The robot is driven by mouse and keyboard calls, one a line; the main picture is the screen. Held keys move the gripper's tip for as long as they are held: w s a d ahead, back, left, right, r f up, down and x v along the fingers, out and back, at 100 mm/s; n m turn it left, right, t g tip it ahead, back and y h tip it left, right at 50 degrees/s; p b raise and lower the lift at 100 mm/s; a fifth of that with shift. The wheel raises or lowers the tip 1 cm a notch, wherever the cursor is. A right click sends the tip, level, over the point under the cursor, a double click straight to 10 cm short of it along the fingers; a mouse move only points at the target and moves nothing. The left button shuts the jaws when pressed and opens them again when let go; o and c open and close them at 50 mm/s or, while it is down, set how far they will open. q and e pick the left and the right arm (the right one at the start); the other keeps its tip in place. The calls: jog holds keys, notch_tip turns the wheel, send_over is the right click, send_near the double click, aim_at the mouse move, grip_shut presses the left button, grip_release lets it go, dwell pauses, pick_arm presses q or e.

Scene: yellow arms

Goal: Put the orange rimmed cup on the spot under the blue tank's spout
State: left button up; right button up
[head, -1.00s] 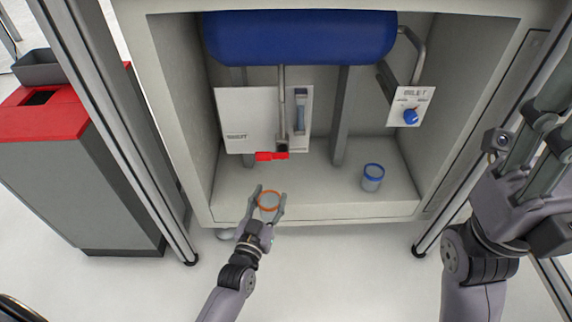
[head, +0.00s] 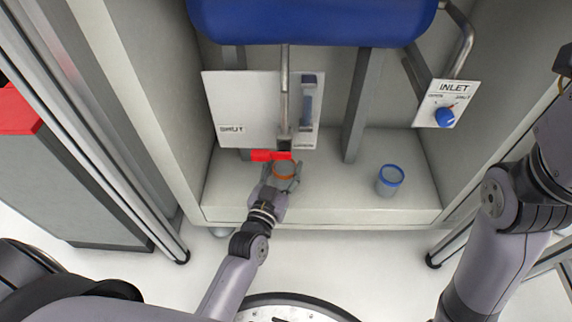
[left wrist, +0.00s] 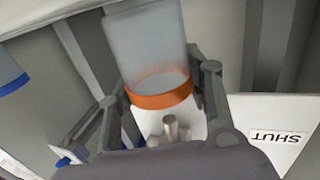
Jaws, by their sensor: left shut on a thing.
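The orange rimmed cup (head: 283,172) is a greyish see-through cup with an orange band. My left gripper (head: 284,178) is shut on it, just in front of the spout's lower end. In the left wrist view the cup (left wrist: 150,50) sits between both fingers, its orange rim toward the camera. The blue tank (head: 310,20) is at the top of the cabinet. Its spout (head: 284,110) is a grey pipe hanging down to a dark outlet. A red piece (head: 262,155) shows below the outlet, partly behind the cup. Whether the cup touches the shelf is unclear. My right gripper is out of view.
A blue rimmed cup (head: 390,180) stands to the right on the cabinet floor (head: 330,190). An inlet panel with a blue knob (head: 445,117) is at the right. A white panel marked SHUT (head: 230,105) is behind the spout. Cabinet side walls bound the space.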

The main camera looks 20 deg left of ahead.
pick_arm(q)
jog(key=shift+s+f, duration=0.1)
jog(key=shift+f, duration=0.15)
jog(key=shift+f, duration=0.1)
jog(key=o, duration=1.1)
